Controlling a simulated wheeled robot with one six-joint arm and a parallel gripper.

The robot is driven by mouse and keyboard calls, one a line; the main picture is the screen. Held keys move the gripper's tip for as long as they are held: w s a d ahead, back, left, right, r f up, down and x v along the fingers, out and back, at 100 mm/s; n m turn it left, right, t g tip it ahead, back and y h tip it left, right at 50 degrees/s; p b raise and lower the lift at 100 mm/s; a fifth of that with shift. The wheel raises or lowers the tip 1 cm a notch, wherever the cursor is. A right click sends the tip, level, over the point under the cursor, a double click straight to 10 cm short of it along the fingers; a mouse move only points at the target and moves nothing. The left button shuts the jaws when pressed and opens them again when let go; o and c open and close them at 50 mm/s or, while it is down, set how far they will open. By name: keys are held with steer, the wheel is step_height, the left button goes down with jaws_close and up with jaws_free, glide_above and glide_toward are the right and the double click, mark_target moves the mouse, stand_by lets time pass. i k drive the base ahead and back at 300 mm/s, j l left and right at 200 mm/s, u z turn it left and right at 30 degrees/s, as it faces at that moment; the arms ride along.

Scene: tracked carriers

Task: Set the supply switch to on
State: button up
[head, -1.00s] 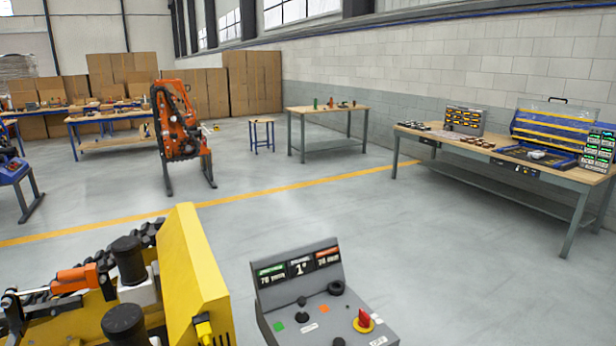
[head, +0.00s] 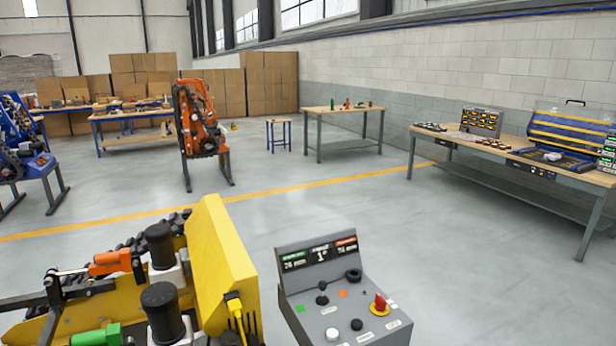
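A grey control console (head: 345,292) stands at the bottom middle of the head view. Its upright panel holds a display (head: 319,255) with green, white and red fields. On its sloped top are a red rotary switch on a yellow plate (head: 380,304), black knobs or levers (head: 322,294), a white button (head: 332,334), a black button (head: 356,324), and green and orange patches. Which control is the supply switch, and its setting, I cannot read at this size. My gripper is not in view.
A yellow tracked machine (head: 226,262) with black cylinders stands just left of the console. An orange machine (head: 197,130) on a stand is farther back. A workbench (head: 520,165) with cases runs along the right wall. Open grey floor (head: 440,240) lies between console and bench.

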mark_target(380, 306)
steer(key=k+j+u, duration=0.15)
steer(key=i+l, duration=0.1)
steer(key=i, duration=0.5)
steer(key=i+l, duration=0.15)
steer(key=i, duration=0.45)
